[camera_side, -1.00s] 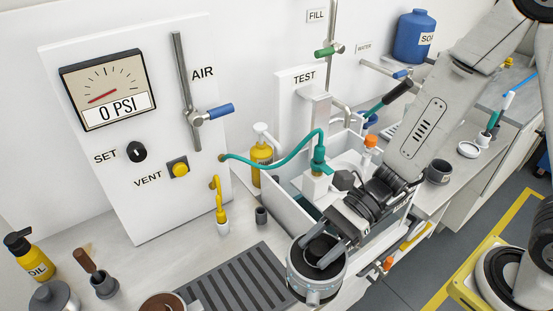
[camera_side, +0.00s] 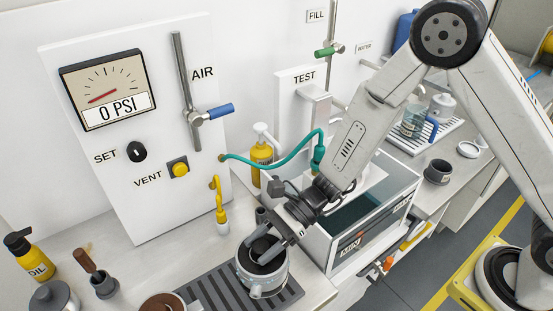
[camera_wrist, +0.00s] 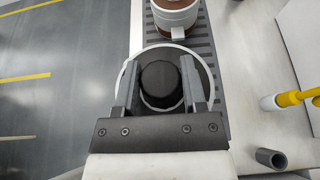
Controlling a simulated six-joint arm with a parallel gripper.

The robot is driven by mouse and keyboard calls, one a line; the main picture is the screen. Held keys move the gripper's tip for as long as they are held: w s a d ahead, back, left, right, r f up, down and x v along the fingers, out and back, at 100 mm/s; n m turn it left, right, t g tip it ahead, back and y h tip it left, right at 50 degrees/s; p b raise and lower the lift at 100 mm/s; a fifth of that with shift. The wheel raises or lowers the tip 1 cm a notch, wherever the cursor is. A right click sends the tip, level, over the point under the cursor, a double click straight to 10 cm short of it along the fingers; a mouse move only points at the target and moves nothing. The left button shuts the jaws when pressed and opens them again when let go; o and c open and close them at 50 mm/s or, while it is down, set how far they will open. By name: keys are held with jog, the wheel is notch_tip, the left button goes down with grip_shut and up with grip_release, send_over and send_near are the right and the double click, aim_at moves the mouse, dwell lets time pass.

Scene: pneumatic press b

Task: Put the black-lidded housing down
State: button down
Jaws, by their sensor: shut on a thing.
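The black-lidded housing (camera_side: 262,281) is a grey-white cylinder with a black top, upright at the right end of the dark ribbed mat (camera_side: 207,289) in the side view. In the wrist view the housing (camera_wrist: 206,73) shows from above, its round black knob between my fingers. My gripper (camera_side: 264,255) comes down from the upper right and is shut on the housing's black lid part; its two fingers (camera_wrist: 160,85) flank the knob in the wrist view. I cannot tell whether the housing's base touches the mat.
A brown-topped housing (camera_side: 162,305) stands at the mat's left; it also shows in the wrist view (camera_wrist: 176,15). A water tank (camera_side: 345,245) stands close on the right. A yellow air fitting (camera_side: 221,215) and a small grey cup (camera_side: 261,215) are behind. The mat's middle is free.

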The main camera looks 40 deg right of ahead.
aim_at(248, 250)
jog(key=shift+w+a+f, duration=0.35)
jog(key=shift+w+f, duration=0.25)
jog(key=shift+f, duration=0.15)
jog(key=shift+w+a+f, duration=0.35)
jog(key=shift+w+f, duration=0.2)
jog(key=shift+f, duration=0.2)
jog(key=shift+w+a+f, duration=0.15)
jog(key=shift+w+f, duration=0.05)
jog(key=shift+f, duration=1.65)
jog(key=shift+f, duration=0.1)
jog(key=shift+c, duration=0.7)
grip_release()
